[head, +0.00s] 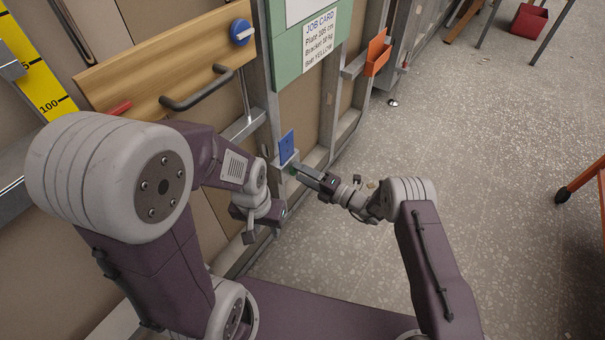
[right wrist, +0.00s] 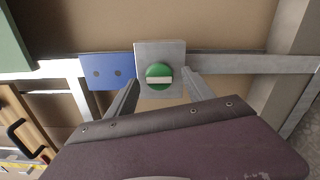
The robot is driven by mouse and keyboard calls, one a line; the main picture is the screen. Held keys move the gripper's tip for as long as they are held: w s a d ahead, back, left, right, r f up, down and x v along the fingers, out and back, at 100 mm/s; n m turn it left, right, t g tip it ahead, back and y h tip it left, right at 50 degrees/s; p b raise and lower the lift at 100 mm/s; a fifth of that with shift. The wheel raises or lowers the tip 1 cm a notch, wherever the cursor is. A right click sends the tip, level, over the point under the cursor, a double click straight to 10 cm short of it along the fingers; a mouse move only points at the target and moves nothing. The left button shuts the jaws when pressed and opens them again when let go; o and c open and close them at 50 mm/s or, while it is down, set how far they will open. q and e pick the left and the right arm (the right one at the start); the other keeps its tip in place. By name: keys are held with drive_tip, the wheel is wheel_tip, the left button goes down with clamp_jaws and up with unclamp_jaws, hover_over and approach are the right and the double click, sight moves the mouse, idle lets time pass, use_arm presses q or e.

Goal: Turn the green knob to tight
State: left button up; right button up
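The round green knob (right wrist: 158,70) with a pale horizontal bar across it sits on a square grey plate (right wrist: 172,48) in the right wrist view. In the head view only a little green (head: 292,171) shows beside my right gripper (head: 298,170). My right gripper, also in the right wrist view (right wrist: 160,82), is open. Its fingers reach toward the knob, one on each side, with visible gaps between them and the knob. My left gripper (head: 264,228) hangs lower and to the left, away from the knob; its finger opening is unclear.
A blue plate (head: 287,147) is beside the knob's plate. A wooden board (head: 165,62) with a dark handle (head: 196,92) and a blue round knob (head: 241,32) is at upper left. A job card (head: 320,40) and an orange holder (head: 377,54) are farther along.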

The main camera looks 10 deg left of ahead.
drive_tip(key=p+v, duration=0.3)
drive_tip(key=v, duration=0.6)
